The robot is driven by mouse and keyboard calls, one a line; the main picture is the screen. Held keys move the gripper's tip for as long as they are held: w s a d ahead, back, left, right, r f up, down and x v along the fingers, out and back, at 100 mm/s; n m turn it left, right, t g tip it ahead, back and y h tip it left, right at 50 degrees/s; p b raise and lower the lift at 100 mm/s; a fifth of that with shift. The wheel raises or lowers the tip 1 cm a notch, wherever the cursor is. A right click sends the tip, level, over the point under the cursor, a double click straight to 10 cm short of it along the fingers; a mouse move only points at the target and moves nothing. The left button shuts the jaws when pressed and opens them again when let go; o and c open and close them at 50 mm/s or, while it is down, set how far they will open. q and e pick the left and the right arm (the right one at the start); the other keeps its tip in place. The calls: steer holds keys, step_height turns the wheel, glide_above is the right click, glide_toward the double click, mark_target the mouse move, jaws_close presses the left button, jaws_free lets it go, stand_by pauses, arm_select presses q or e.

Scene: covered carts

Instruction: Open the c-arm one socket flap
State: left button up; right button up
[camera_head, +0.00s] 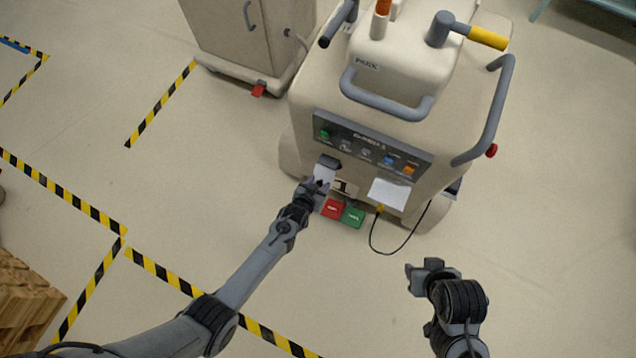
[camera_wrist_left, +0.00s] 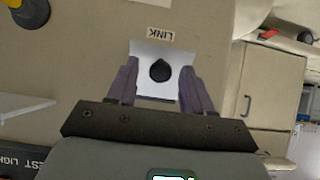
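The beige cart (camera_head: 300,125) stands at the upper middle of the head view. Low on its front is a small white plate (camera_head: 324,173) under a dark grey hood; the wrist view shows a white plate (camera_wrist_left: 147,48) with a black knob-like part (camera_wrist_left: 160,70), beside a LINK label (camera_wrist_left: 154,33). My left gripper (camera_head: 318,184) is at this plate. Its fingers (camera_wrist_left: 160,88) are apart, one on each side of the plate, with no grip visible. A second white panel (camera_head: 389,193) sits further right on the cart. My right gripper (camera_head: 422,272) hangs away from the cart; its finger gap is unclear.
A control panel (camera_head: 371,144) with coloured buttons lies above the plate. Red (camera_head: 333,208) and green (camera_head: 353,215) pedals sit below it. A black cable (camera_head: 375,240) loops below the second panel. Another covered cart (camera_head: 245,45) stands at upper left. The floor is clear at right.

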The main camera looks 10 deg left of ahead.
arm_select(q)
steer(key=p+v, duration=0.5)
steer(key=v, duration=0.5)
steer(key=shift+s+r+p, duration=0.25)
steer(key=shift+s+p, duration=0.05)
steer(key=shift+a, duration=0.1)
